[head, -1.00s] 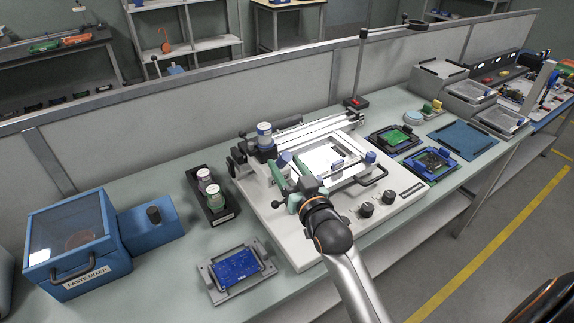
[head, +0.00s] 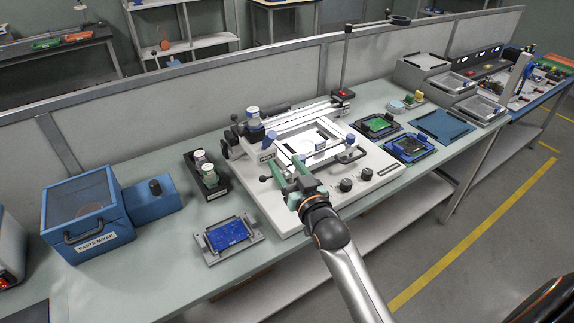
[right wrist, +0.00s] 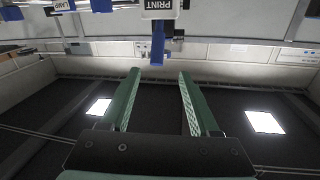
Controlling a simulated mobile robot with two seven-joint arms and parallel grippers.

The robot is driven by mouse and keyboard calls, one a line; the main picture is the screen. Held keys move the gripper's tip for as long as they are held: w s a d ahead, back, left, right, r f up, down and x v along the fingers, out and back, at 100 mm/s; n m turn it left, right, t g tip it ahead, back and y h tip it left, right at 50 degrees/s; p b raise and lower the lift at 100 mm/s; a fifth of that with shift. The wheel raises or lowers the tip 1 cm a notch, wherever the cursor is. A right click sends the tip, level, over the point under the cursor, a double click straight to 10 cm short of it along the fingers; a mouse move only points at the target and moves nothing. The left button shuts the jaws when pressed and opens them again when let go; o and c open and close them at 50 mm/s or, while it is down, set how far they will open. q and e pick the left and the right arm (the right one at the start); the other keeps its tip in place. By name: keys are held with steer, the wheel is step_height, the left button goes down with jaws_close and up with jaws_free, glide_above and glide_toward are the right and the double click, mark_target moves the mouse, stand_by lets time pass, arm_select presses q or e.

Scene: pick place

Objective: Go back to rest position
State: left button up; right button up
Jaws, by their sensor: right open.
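My right gripper (head: 289,175) is open and empty, with green fingers. In the head view it is over the front left part of the white stencil printer (head: 275,212). In the right wrist view its two fingers (right wrist: 154,98) are spread wide with nothing between them. A blue part and a label reading PRINT (right wrist: 158,5) show beyond the fingertips. My left gripper is not in view.
A blue board in a grey fixture (head: 228,237) lies left of the printer. Jars stand in a black holder (head: 218,189) behind it. The blue paste mixer (head: 85,212) is at the left. A thin post (head: 346,60) rises behind the printer. The aisle floor at right is clear.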

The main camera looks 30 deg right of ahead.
steer(key=shift+s, duration=0.2)
steer(key=shift+f, duration=0.15)
stand_by(0.3)
steer(key=s+a+f+n+g+y, duration=0.1)
steer(key=s+a+f+g, duration=0.3)
steer(key=s+f, duration=0.9)
steer(key=s+a+f+n+g+y, duration=0.2)
steer(key=s+a+f+n+g, duration=0.1)
steer(key=s+f, duration=0.9)
steer(key=shift+s+a+f+g+y, duration=0.3)
steer(key=shift+s+a+f+g, duration=0.1)
steer(key=shift+s+a+g, duration=0.65)
steer(key=shift+a+t, duration=0.1)
steer(key=shift+t, duration=0.15)
steer(key=shift+c, duration=0.4)
